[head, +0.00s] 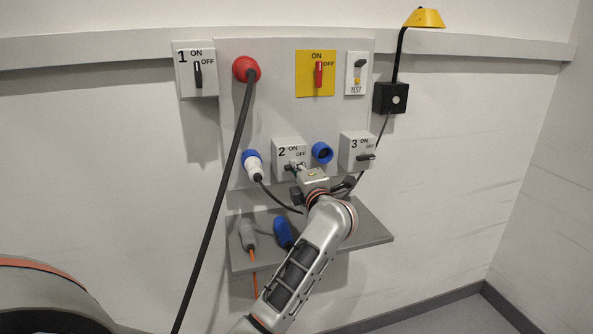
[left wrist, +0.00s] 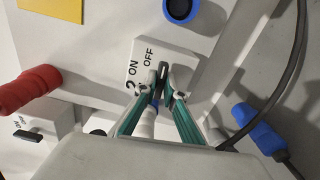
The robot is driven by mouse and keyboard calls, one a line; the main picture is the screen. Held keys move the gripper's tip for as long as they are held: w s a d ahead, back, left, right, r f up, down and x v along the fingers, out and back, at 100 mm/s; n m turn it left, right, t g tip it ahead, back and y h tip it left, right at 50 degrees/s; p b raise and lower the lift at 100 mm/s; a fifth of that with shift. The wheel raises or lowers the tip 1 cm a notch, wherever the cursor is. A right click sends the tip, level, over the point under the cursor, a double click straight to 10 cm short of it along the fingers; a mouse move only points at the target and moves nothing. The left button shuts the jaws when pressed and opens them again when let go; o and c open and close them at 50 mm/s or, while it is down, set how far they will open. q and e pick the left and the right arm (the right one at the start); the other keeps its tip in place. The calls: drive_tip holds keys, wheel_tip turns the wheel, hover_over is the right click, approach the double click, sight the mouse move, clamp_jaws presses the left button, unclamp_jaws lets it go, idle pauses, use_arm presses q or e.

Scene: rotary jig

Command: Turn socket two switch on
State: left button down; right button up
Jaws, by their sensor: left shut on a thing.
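The socket two box (head: 283,149) is a white box marked 2, ON and OFF on the grey wall panel. It also shows in the left wrist view (left wrist: 178,50). Its small dark switch handle (left wrist: 163,72) sits between the fingertips of my left gripper (head: 297,169). The gripper is shut on the handle, with one teal-lined finger on each side in the left wrist view. The handle's visible end points toward the OFF side; the fingers hide part of it. My right gripper is not in view.
Box 1 (head: 187,86) and box 3 (head: 349,145) flank it. A red plug (head: 245,69) trails a thick black cable (head: 224,179). A blue-and-white plug (head: 253,166) is close at left, a blue socket (head: 321,153) at right. A shelf (head: 369,229) juts out below.

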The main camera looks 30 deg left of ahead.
use_arm(q)
drive_tip(key=shift+f+n+b, duration=0.15)
drive_tip(key=shift+n+b, duration=5.2)
drive_tip(key=shift+n, duration=3.25)
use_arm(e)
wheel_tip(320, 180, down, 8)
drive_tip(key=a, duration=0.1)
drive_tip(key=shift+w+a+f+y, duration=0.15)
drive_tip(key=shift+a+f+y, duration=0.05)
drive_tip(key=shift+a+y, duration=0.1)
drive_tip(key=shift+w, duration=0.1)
use_arm(q)
drive_tip(key=c, duration=2.1)
unclamp_jaws()
drive_tip(key=shift+c, duration=0.2)
drive_tip(key=shift+r, duration=0.2)
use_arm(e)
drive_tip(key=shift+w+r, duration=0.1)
